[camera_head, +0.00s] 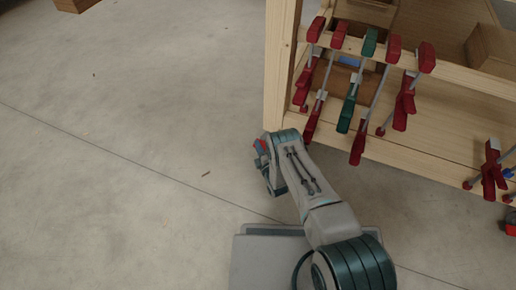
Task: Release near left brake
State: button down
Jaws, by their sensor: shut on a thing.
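My gripper (261,158) is at the end of my arm, over the concrete floor and just left of the wooden rack's near post. It is shut on a small red and blue thing (259,145); my wrist and fingers hide most of it, so its shape is unclear. I cannot make out a part that is plainly a left brake.
A wooden rack (450,72) stands at the upper right. Several red clamps (394,52) and a green clamp (348,112) hang from its rail close to my arm. A wooden piece (75,4) shows at the top left. The floor (120,150) at left is clear.

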jog(key=shift+d+r+m+t, duration=0.15)
jog(key=shift+r+m+t, duration=0.1)
jog(key=shift+m+t, duration=0.5)
jog(key=c, duration=1.5)
grip_release()
jog(key=shift+r, duration=0.15)
